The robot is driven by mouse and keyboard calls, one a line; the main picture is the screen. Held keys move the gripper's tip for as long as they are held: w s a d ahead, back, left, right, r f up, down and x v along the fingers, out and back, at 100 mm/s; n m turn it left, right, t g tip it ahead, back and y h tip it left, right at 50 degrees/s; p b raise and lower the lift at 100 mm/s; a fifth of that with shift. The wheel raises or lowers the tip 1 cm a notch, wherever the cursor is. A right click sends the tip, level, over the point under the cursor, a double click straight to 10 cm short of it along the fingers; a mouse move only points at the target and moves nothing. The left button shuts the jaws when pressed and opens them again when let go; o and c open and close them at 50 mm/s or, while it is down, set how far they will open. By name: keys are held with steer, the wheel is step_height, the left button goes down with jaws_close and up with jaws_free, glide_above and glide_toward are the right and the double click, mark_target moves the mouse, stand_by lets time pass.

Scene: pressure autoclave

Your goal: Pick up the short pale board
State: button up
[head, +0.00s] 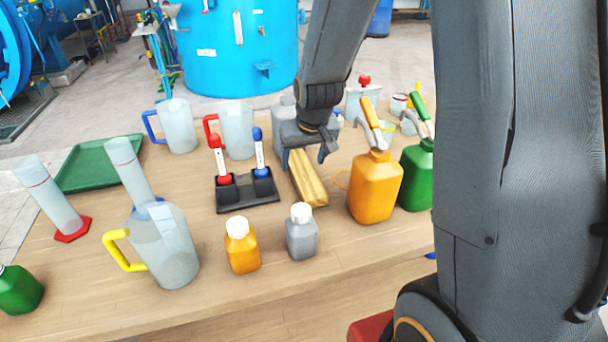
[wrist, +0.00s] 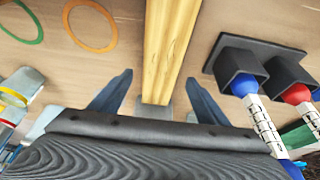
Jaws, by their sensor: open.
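The short pale board (head: 308,178) lies on the wooden table, to the right of a black holder in the head view. It also shows in the wrist view (wrist: 168,50), running from the top edge down between my fingers. My gripper (head: 308,147) hangs over the far end of the board in the head view. In the wrist view my gripper (wrist: 157,95) is open, with one finger on each side of the board and a gap on both sides. The part of the board below my gripper is hidden in the head view.
The black holder (head: 248,199) with a red-topped and a blue-topped piece stands close beside the board. An orange bottle (head: 375,187) stands at its right. A grey bottle (head: 301,238) and a small orange bottle (head: 243,252) stand in front. Jugs (head: 237,130) stand behind.

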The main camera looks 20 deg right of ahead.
steer(key=shift+x, duration=1.4)
steer(key=shift+c, duration=0.5)
steer(key=c, duration=1.3)
steer(key=shift+r, duration=0.1)
